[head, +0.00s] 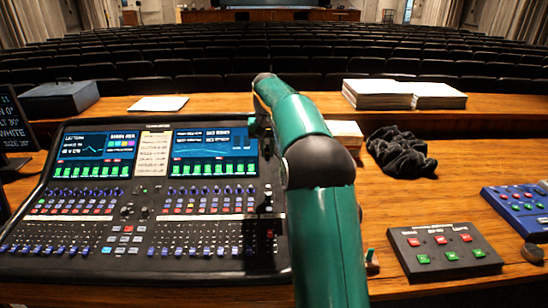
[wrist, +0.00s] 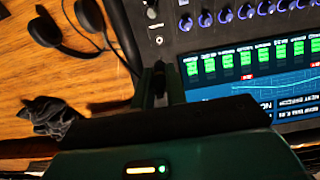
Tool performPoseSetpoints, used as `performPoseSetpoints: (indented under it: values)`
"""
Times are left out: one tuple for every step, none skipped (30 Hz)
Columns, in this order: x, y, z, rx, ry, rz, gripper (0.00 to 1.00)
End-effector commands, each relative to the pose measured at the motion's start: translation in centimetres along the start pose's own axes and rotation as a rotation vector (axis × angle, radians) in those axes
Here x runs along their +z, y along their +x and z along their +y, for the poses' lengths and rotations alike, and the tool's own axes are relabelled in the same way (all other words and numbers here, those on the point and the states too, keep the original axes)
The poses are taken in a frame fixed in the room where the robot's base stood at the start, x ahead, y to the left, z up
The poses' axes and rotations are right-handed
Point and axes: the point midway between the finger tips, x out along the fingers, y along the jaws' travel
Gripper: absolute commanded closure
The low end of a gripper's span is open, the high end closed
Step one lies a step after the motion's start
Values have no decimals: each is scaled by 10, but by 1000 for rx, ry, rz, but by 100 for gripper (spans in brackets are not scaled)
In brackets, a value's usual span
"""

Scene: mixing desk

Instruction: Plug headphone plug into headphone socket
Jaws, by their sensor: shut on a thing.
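My gripper (wrist: 160,78) is shut at the mixing desk's edge in the wrist view. In the head view it is beside the desk's right screen, partly behind my green arm. Black headphones (wrist: 45,30) lie on the wooden table at upper left of the wrist view. A thin black cable runs from near them toward my fingers. The headphone plug is hidden between the dark fingers. A small round fitting (wrist: 158,41), perhaps the headphone socket, shows on the desk's panel just beyond the fingertips. I cannot tell whether the plug touches any socket.
The mixing desk (head: 130,190) with lit screens and faders fills the left. A crumpled black cloth (head: 400,152), stacked papers (head: 375,94) and a button box (head: 444,251) are on the right. A blue control box (head: 520,208) sits at far right.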

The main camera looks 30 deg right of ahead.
Motion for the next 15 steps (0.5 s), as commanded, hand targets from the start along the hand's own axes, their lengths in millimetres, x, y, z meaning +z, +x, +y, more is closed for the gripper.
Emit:
performPoseSetpoints:
  values:
    - [1, 8, 0, 1, 0, -4, 100]
    - [1, 12, 0, 1, 0, -3, 100]
    - [1, 16, 1, 1, 0, -4, 100]
    - [1, 20, 1, 1, 0, -4, 100]
    - [1, 23, 1, 1, 0, -3, 100]
    - [1, 27, 1, 0, 0, -2, 100]
    - [1, 30, 1, 1, 0, -3, 100]
    - [2, 34, 1, 1, 0, -3, 100]
    - [2, 41, 0, 1, 0, -3, 100]
    - [2, 46, 0, 1, -1, -4, 100]
    - [2, 50, 0, 0, -1, -3, 100]
    - [2, 56, 0, 0, -1, -3, 100]
    - [2, 62, 0, 0, -1, -4, 100]
    - [2, 66, 0, 0, -1, -4, 100]
    - [2, 72, 0, 0, -1, -3, 100]
